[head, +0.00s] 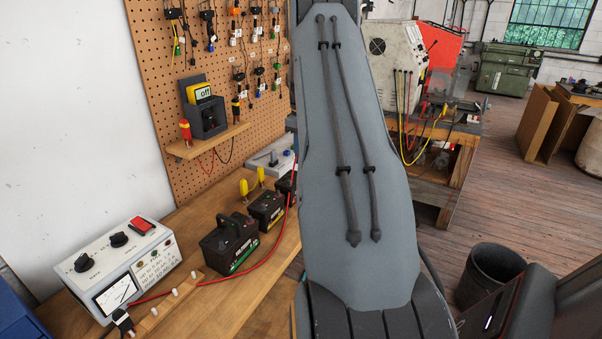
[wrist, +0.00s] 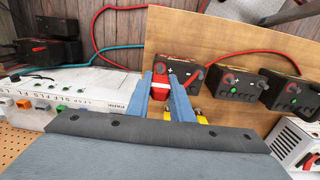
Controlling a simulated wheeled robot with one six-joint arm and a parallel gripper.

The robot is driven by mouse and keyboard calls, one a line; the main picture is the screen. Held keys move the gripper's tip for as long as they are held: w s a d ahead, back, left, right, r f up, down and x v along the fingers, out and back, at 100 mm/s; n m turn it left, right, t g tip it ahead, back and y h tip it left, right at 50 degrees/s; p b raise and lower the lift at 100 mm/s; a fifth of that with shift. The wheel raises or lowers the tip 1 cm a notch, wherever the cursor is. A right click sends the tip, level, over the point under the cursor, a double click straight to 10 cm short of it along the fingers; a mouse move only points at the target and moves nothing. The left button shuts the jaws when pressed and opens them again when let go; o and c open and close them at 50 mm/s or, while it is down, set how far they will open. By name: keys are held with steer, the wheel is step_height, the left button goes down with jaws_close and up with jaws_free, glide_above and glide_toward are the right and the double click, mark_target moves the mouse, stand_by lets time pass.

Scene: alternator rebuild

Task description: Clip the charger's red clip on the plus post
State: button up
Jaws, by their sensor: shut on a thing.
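My gripper (wrist: 170,82) is shut on the charger's red clip (wrist: 161,77), which shows as a red and white piece between the blue fingers in the wrist view. A black battery (wrist: 178,64) with a plus mark lies right beyond the fingertips. I cannot tell whether the clip touches its post. The red cable (wrist: 235,54) arches in from the right to the fingers. In the head view my arm hides the gripper and the clip. The white charger (head: 122,265) stands on the bench at the left, with the red cable (head: 225,279) running from it.
Two more black batteries (wrist: 236,85) (wrist: 284,92) stand to the right in the wrist view. A long white unit (wrist: 90,88) stands at the left. A yellow piece (wrist: 201,119) shows below the fingers. A black clip (head: 122,321) rests by the charger.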

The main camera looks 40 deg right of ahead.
steer(key=shift+f, duration=0.15)
steer(key=shift+f+b, duration=0.45)
steer(key=shift+f, duration=0.6)
steer(key=o, duration=0.8)
steer(key=shift+o, duration=0.2)
steer(key=shift+r, duration=0.1)
steer(key=shift+r+p, duration=1.9)
steer(key=shift+r, duration=2.3)
